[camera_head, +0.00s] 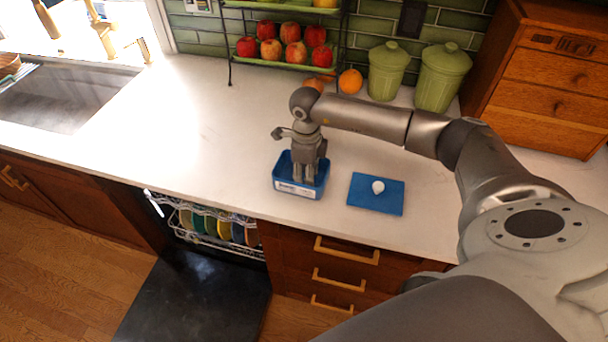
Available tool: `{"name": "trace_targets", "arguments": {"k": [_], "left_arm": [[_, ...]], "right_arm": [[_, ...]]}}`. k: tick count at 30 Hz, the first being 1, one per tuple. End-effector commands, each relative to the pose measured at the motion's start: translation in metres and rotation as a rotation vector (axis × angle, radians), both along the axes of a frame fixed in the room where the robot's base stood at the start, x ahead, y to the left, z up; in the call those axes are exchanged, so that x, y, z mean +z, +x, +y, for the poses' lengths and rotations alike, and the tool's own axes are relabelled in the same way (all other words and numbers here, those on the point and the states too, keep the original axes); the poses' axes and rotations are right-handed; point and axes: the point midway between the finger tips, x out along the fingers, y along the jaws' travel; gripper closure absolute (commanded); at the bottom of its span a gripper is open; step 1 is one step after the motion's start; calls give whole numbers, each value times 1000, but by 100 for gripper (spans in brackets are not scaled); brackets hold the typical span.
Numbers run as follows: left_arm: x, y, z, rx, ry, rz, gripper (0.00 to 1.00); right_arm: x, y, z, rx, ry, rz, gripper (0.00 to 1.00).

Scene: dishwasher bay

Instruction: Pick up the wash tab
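My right gripper (305,174) points down into a small open blue box (297,190) on the white counter. The box has a pale label on its front. The fingertips are inside or just over the box, and its contents are mostly hidden by the gripper and walls. I cannot tell whether the fingers are open or shut, or whether a wash tab is between them. A small white rounded thing (378,187) lies on a flat blue mat (362,201) right of the box; I cannot tell whether it is a wash tab. My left gripper is not in view.
Below the counter, the dishwasher door (195,298) is open, with coloured plates (222,229) in its rack. A fruit rack (285,62), an orange (350,81), green canisters (442,77) and a wooden drawer cabinet (552,75) stand behind. The counter left of the box is clear.

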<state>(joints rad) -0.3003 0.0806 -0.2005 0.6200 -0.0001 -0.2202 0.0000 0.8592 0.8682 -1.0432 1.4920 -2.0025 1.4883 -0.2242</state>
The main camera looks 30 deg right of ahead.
Motion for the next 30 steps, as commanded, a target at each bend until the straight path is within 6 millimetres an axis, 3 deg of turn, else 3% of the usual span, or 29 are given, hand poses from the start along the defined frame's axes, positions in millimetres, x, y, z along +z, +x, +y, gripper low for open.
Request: {"name": "trace_targets", "arguments": {"k": [4, 9, 23, 30], "left_arm": [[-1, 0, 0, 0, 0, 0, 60], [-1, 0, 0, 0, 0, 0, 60], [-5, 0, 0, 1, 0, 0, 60], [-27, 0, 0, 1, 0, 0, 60]], "right_arm": [[0, 0, 0, 0, 0, 0, 67], [0, 0, 0, 0, 0, 0, 89], [4, 1, 0, -1, 1, -2, 90], [28, 1, 0, 1, 0, -6, 90]]}}
